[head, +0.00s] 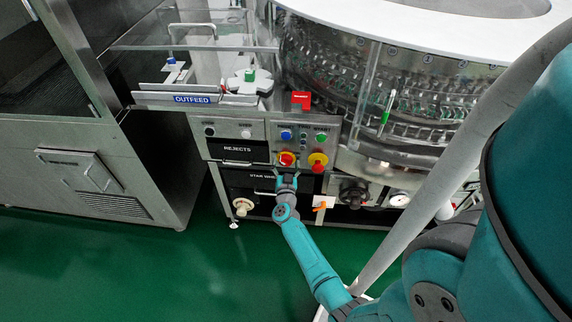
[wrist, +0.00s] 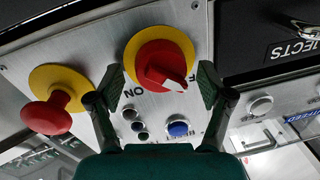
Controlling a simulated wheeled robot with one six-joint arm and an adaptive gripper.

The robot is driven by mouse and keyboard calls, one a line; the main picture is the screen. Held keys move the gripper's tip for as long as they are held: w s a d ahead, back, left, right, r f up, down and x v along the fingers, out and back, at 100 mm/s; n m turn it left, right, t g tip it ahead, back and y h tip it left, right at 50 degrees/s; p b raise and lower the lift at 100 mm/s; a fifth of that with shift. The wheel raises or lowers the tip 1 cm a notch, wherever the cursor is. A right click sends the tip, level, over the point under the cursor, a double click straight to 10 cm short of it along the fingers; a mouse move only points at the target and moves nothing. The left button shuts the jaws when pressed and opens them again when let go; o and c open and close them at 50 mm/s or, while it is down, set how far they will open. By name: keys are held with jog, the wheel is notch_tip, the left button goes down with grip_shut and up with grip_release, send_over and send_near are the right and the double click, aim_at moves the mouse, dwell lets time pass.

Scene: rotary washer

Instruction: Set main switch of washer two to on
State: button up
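The main switch is a red rotary knob on a yellow disc (wrist: 160,57), set in a grey metal panel, with a white pointer mark aimed toward the lower right in the wrist view. An upside-down "ON" label is printed below its left side. The switch also shows in the head view (head: 286,158). My gripper (wrist: 161,86) is open, with one dark finger on each side of the knob's lower part and visible gaps to both. In the head view my gripper (head: 287,176) is just below the switch and hides part of it. No washer number is legible.
A red mushroom button on a yellow disc (wrist: 47,118) is close beside my left finger in the wrist view. A blue button (wrist: 178,128) and small dark ones are below the knob. A black "REJECTS" panel (head: 238,151) adjoins the control panel. Green floor (head: 190,262) is open in front.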

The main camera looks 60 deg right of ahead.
jog(key=c, duration=1.1)
jog(key=shift+m, duration=0.4)
jog(key=m, duration=0.4)
jog(key=shift+s+f+h, duration=0.1)
jog(key=shift+h, duration=0.2)
jog(key=m, duration=0.4)
jog(key=shift+f+m, duration=0.15)
jog(key=shift+m, duration=0.25)
jog(key=m+h, duration=0.1)
jog(key=m, duration=0.3)
jog(key=shift+f+m+g, duration=0.1)
jog(key=shift+m+g, duration=0.2)
jog(key=shift+m, duration=0.1)
jog(key=m, duration=0.4)
jog(key=shift+f+m+g, duration=0.1)
jog(key=shift+m+g, duration=0.2)
jog(key=shift+m, duration=0.2)
